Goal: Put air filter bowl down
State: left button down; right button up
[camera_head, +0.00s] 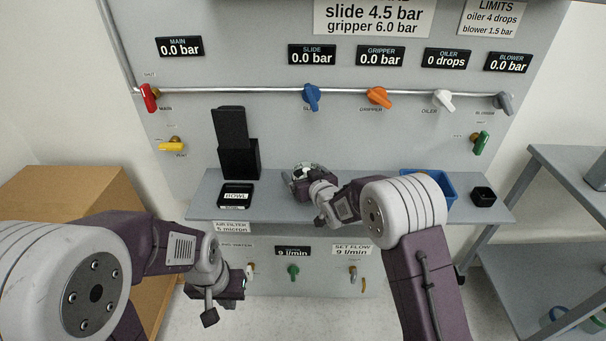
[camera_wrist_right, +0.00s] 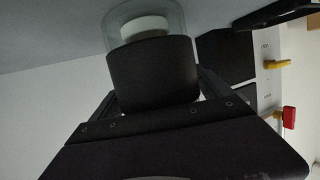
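The air filter bowl (camera_wrist_right: 155,75) is a dark cylinder with a clear end and a white part inside. In the right wrist view it sits between the two fingers of my right gripper (camera_wrist_right: 155,95), which appear shut on it. In the head view my right gripper (camera_head: 305,178) is over the middle of the grey shelf, mostly hiding the bowl; only a pale clear part (camera_head: 303,170) shows. A black tray labelled BOWL (camera_head: 236,193) lies to the left on the shelf. My left gripper (camera_head: 225,295) hangs lower left, below the shelf front; its finger opening cannot be made out.
A tall black holder (camera_head: 240,160) stands behind the BOWL tray. A blue bin (camera_head: 432,182) and a small black box (camera_head: 483,196) are on the right of the shelf (camera_head: 275,205). Valves (camera_head: 312,96) line the panel above. Shelf between tray and right gripper is clear.

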jog(key=shift+r, duration=0.3)
jog(key=p+v, duration=0.1)
jog(key=v, duration=1.1)
jog(key=shift+p, duration=0.3)
jog(key=shift+s+a, duration=0.1)
